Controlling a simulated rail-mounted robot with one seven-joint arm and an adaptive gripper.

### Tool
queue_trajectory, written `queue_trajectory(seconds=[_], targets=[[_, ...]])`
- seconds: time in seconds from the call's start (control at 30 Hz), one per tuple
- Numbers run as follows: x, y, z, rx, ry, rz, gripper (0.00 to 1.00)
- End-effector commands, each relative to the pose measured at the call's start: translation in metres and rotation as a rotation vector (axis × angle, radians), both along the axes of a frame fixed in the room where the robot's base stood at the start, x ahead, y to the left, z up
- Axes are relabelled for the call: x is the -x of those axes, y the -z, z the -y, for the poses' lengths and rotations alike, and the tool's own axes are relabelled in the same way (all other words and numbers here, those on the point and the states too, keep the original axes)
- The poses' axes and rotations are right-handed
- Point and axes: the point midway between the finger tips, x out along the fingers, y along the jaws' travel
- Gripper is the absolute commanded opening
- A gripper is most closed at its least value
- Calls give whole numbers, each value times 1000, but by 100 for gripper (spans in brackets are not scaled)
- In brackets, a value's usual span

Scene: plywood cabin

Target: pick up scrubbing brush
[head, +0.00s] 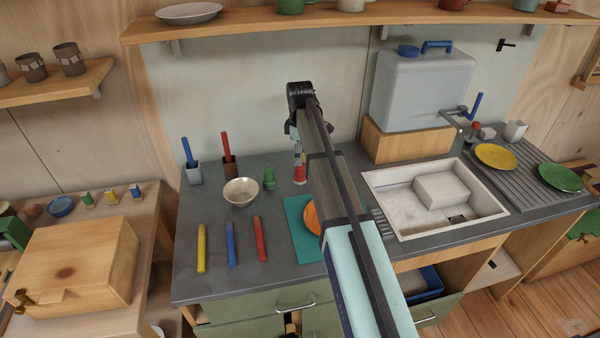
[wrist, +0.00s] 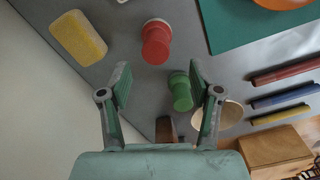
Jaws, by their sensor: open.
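A red knob-shaped object with a pale round base, which looks like the scrubbing brush (head: 300,174), stands on the grey counter near the back wall. In the wrist view this brush (wrist: 156,42) is just beyond the gap between the fingertips. My gripper (wrist: 159,82) is open and empty, pointing down above the counter. In the head view my gripper (head: 298,146) is seen small at the arm's end, above the brush. No finger visibly touches the brush.
A green knob-like object (wrist: 180,92) stands close by, near one finger. A yellow sponge (wrist: 78,37) lies on the other side. A bowl (head: 241,192), a teal mat (head: 302,245) and a sink (head: 385,190) share the counter. A shelf (head: 240,24) is above.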

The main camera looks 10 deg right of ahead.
Motion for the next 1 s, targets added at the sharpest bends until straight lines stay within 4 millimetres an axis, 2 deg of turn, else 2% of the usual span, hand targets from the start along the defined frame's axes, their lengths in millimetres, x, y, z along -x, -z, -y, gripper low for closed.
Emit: queue_trajectory(seconds=[0.37,0.73,0.97,1.0], targets=[[-1,18,1,0,1,-1,64],[-5,59,1,0,1,-1,64],[-5,62,1,0,1,1,64],[-5,62,1,0,0,0,60]])
